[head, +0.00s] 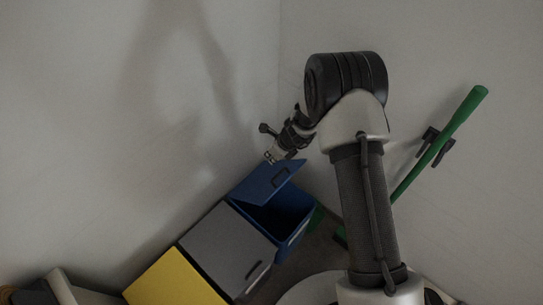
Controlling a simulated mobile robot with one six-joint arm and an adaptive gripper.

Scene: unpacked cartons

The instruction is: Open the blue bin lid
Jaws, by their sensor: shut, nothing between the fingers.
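The blue bin (299,231) stands in the corner at the end of a row of bins. Its blue lid (258,185) is raised and tilted, with a dark handle on it, and the dark inside of the bin shows below it. My gripper (270,158) is shut and empty, just above the upper edge of the lid. I cannot tell whether its fingertips touch the lid. Part of the bin's right side is hidden near my arm.
A grey-lidded bin (222,246) and a yellow-lidded bin (175,281) stand in line to the lower left, both closed. Walls meet close behind the bins. A green-handled tool (440,140) leans at the right wall in a black holder.

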